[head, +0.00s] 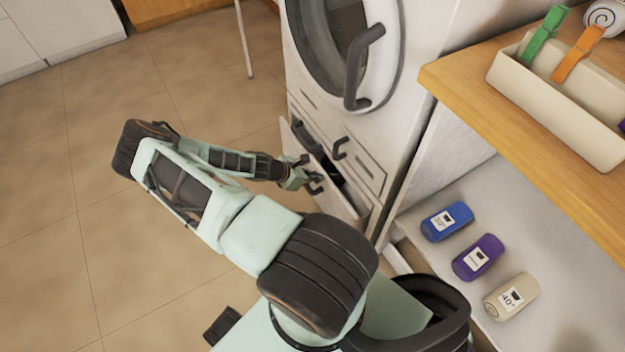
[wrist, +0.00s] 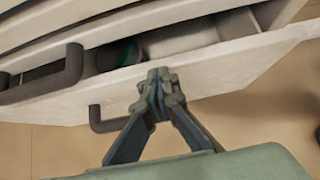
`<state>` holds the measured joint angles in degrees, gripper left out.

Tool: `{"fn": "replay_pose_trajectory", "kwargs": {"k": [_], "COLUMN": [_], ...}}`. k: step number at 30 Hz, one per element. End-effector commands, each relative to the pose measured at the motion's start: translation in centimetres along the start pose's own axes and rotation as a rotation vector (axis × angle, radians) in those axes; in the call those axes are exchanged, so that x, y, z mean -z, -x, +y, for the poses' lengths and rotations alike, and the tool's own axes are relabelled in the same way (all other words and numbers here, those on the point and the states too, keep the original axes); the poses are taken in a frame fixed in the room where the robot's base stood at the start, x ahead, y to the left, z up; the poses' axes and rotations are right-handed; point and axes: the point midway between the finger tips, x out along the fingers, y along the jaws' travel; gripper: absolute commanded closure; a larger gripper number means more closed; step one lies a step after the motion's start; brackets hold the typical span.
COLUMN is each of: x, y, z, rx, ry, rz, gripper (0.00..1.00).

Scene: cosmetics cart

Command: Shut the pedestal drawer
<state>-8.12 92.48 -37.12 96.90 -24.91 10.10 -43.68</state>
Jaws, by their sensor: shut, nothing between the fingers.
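The pedestal drawer (head: 310,166) is under the white front-loading machine and stands partly open. Its dark inside shows behind the white front panel, and something dark lies in it. In the wrist view, the drawer front (wrist: 215,75) runs across the picture, with a dark bar handle (wrist: 105,122) on its outer face. The gap behind the panel shows a grey inside and a dark rounded thing. My gripper (head: 311,176) is shut and empty. Its fingertips (wrist: 160,80) are at the top part of the drawer front; I cannot tell whether they touch it.
The white machine (head: 415,75) with a round door stands above the drawer. A wooden shelf (head: 480,95) holds a cream bin (head: 565,110) with clothes pegs. Blue (head: 446,221), purple (head: 478,257) and beige (head: 511,297) rolls lie on a lower white surface. Tiled floor at left is clear.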

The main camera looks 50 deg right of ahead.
Motion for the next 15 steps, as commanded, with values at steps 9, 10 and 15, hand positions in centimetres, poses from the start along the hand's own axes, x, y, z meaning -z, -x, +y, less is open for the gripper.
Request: {"fn": "replay_pose_trajectory", "kwargs": {"k": [9, 10, 15], "x": [-0.53, -0.53, -0.52], "y": [-0.58, -0.59, -0.58], "z": [-0.07, -0.07, -0.07], "rx": [0.001, 0.001, 0.001], "ry": [0.000, 0.000, 0.000], "rz": [0.000, 0.000, 0.000], "gripper": [1.00, 1.00, 1.00]}}
